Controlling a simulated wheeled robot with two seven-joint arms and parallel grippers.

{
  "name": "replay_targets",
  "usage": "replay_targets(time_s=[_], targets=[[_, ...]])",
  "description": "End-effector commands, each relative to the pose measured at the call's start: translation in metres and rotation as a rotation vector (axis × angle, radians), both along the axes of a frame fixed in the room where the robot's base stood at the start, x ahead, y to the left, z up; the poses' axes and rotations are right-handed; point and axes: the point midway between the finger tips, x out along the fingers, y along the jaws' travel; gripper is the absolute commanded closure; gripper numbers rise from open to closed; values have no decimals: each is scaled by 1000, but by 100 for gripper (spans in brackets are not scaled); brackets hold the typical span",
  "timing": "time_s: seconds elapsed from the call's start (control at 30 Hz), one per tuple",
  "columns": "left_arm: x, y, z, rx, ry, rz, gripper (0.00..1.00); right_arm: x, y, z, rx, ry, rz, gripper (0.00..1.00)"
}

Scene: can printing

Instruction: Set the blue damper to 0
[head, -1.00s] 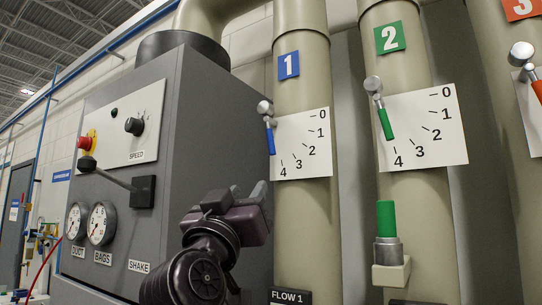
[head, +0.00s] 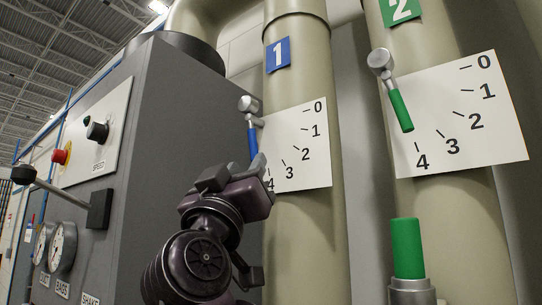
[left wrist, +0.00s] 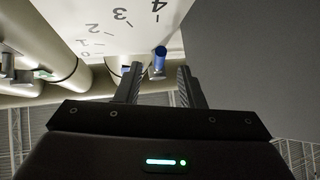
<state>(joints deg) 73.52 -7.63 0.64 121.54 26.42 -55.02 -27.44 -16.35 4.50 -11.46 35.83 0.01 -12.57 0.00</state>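The blue damper lever (head: 253,143) is on the pipe with the blue 1 sign (head: 278,54). Its blue handle hangs almost straight down from a silver pivot, toward the 4 end of the scale plate (head: 320,170). My left gripper (head: 240,167) is just below the handle's lower end in the head view and hides part of the plate near 4. In the left wrist view my left gripper (left wrist: 158,76) has its fingers apart, with the blue handle's end (left wrist: 160,53) showing between and beyond the fingertips. I cannot tell whether they touch. My right gripper is not in view.
The grey cabinet (head: 190,130) stands close on the left, with a black-knobbed lever (head: 24,174) sticking out. On the right, a green damper lever (head: 401,110) hangs on the second pipe, above a green cylinder (head: 407,248).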

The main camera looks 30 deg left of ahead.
Motion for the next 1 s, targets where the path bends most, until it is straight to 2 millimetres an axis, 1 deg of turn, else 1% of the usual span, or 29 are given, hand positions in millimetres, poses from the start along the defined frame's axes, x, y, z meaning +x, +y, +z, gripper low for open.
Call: replay_targets(time_s=[0.17, 0.4, 0.47, 0.63, 0.8, 0.9, 1.0], targets=[[12, 4, 16, -2, 2, -2, 65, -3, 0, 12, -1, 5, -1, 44], [39, 11, 43, -2, 2, -2, 65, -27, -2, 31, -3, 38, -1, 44], [45, 13, 48, 0, 3, -2, 65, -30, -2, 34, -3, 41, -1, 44], [53, 15, 54, 1, 1, -1, 65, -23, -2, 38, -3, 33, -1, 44], [54, 16, 54, 0, 1, -2, 65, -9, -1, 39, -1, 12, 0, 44], [54, 15, 53, 1, 0, -1, 65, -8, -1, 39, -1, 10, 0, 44], [54, 15, 53, 1, 1, -1, 78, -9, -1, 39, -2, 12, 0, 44]])
